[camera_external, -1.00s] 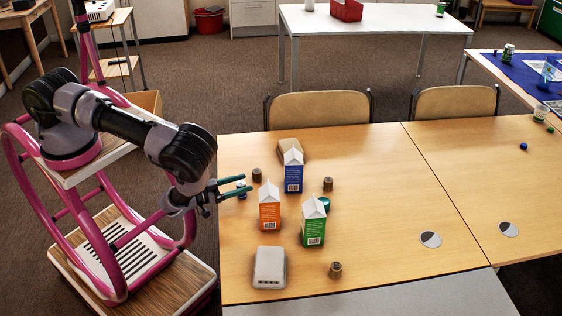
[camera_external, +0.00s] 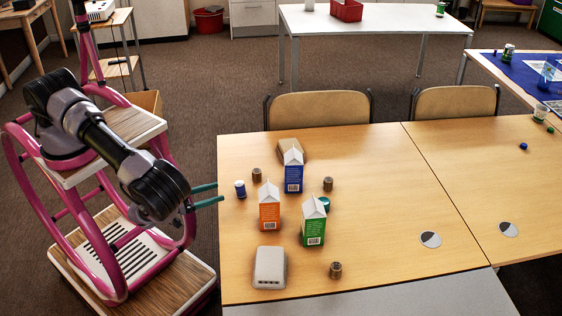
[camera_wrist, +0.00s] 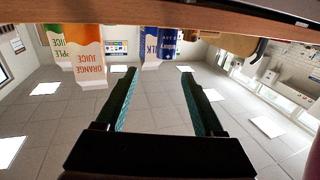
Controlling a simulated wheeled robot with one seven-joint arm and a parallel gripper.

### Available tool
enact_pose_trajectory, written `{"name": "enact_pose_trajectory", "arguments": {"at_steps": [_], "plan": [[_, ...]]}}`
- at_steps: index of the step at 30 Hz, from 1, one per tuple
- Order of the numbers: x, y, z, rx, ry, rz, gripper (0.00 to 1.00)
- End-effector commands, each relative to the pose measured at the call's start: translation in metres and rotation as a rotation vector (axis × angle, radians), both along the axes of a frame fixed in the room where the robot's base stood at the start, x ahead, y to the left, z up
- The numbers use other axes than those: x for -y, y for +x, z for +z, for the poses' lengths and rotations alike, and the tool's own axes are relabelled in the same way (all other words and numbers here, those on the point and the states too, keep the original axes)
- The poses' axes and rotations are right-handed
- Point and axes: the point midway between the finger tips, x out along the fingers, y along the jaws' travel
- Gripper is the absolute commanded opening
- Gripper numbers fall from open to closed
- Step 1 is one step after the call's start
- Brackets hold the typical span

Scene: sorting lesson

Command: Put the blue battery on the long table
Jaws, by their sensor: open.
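The blue battery (camera_external: 240,189), a small blue cylinder with a pale top, stands upright near the left edge of the wooden table (camera_external: 375,240). In the wrist view, which is upside down, a blue cylinder that looks like the battery (camera_wrist: 172,44) shows just beyond the fingertips, beside the milk carton. My gripper (camera_external: 220,193) is open and empty at the table's left edge, left of the battery and apart from it. The wrist view also shows the open jaws (camera_wrist: 158,72) with nothing between them. The pictures do not settle which table is called long.
Orange (camera_external: 269,210), blue (camera_external: 293,175) and green (camera_external: 313,226) cartons stand right of the battery, among small brown cylinders. A pale box (camera_external: 269,268) lies at the front. A second wooden table (camera_external: 480,190) adjoins on the right, mostly clear. A white table (camera_external: 375,20) stands behind.

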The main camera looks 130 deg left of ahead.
Motion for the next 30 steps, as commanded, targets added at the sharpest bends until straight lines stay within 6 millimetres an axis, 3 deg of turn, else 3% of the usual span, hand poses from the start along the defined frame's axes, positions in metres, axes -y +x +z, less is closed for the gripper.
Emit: {"name": "enact_pose_trajectory", "arguments": {"at_steps": [10, 14, 17, 21, 30], "plan": [[0.006, -0.004, 0.001, 0.002, 0.001, 0.002, 0.70], [0.004, 0.006, 0.017, 0.078, -0.003, 0.035, 0.70], [0.001, 0.023, 0.051, 0.243, -0.015, 0.105, 0.70], [-0.002, 0.043, 0.118, 0.592, -0.045, 0.247, 0.70], [0.011, 0.042, 0.242, 1.391, -0.124, 0.540, 0.70]]}}
